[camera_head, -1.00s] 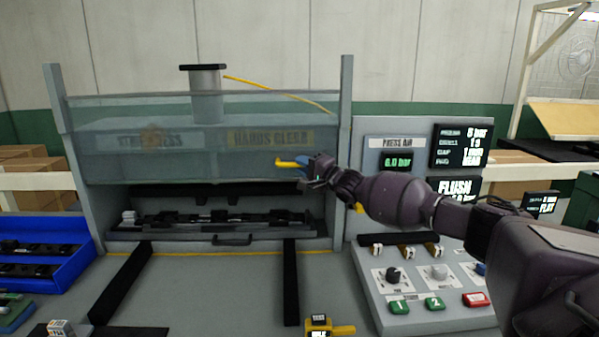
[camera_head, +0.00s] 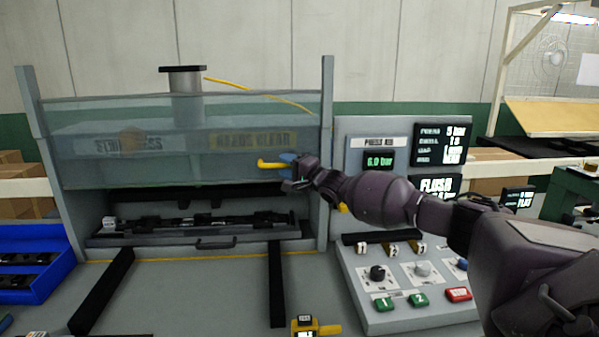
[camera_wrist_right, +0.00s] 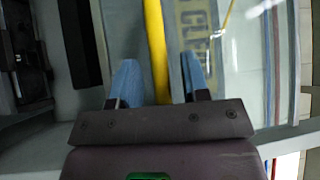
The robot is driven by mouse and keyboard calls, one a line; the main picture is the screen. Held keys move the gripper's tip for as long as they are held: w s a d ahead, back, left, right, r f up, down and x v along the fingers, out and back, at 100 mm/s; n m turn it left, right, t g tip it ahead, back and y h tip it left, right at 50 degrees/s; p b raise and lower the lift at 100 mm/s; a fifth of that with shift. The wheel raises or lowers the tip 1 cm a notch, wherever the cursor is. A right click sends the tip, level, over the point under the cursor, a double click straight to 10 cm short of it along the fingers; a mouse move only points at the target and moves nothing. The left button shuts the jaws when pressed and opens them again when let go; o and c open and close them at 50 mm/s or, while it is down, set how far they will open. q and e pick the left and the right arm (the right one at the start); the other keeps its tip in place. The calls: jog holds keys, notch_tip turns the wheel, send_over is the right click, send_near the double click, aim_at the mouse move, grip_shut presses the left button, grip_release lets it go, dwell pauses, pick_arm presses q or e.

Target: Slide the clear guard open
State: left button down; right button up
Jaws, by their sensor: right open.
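The clear guard (camera_head: 100,168) is a see-through panel between two grey posts on the press, with an open gap below its lower edge. Its yellow handle (camera_head: 269,165) sticks out near the right side. My right gripper (camera_head: 289,160) is open at the handle. In the right wrist view, the yellow bar (camera_wrist_right: 156,45) runs between the two blue fingers of the gripper (camera_wrist_right: 157,75), with a gap visible on each side. Part of the handle is hidden behind the fingers in the head view. My left gripper is not in view.
Below the guard lies a dark fixture (camera_head: 190,224) in the press opening. The control panel (camera_head: 400,270) with buttons and knobs is at the right, under my right arm. A blue bin (camera_head: 60,272) stands at the left. Two black rails (camera_head: 277,285) lie on the bench.

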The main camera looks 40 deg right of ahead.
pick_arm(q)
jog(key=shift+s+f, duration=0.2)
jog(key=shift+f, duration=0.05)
pick_arm(e)
jog(key=v, duration=1)
jog(key=shift+s, duration=0.25)
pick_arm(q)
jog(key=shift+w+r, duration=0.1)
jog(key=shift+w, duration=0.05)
pick_arm(e)
jog(key=shift+d, duration=0.1)
